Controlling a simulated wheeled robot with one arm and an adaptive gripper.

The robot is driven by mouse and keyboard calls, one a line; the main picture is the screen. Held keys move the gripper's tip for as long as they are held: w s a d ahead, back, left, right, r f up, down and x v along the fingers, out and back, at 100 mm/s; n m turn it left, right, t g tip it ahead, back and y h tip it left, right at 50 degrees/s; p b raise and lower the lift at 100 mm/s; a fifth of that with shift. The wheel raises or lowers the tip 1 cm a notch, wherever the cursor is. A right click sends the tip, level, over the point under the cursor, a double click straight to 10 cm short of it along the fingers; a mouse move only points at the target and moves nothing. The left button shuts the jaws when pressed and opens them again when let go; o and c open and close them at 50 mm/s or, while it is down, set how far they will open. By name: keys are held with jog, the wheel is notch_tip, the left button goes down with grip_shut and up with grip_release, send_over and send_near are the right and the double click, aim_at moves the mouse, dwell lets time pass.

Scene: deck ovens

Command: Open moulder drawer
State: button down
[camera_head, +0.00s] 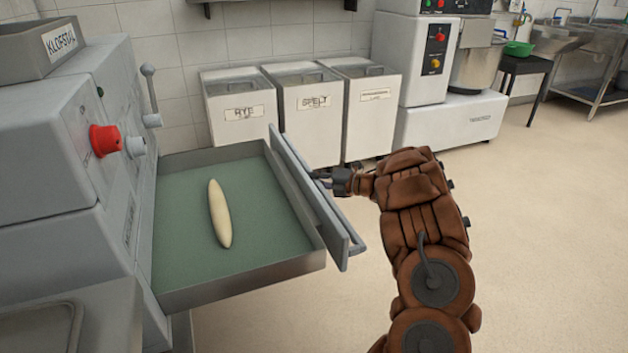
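The moulder (75,150) is the large grey machine at the left, with a red button and a lever on its side. Its drawer (180,291) sticks out to the right, open, with a green bottom. A long pale dough piece (220,214) lies in it. The drawer's front panel (300,197) carries a long bar handle (329,211). My gripper (322,179) is at the outer side of this handle, near its far half. The fingers are small and dark here, and I cannot tell whether they close around the bar.
Three white bins, labelled rye (240,113), spelt (307,104) and one unreadable (373,96), stand against the tiled wall. A mixer (445,85) is behind right, with a dark stand (522,66) beside it. The floor (540,220) at right is clear.

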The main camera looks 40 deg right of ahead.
jog(key=c, duration=1.2)
grip_release()
jog(key=v, duration=1.2)
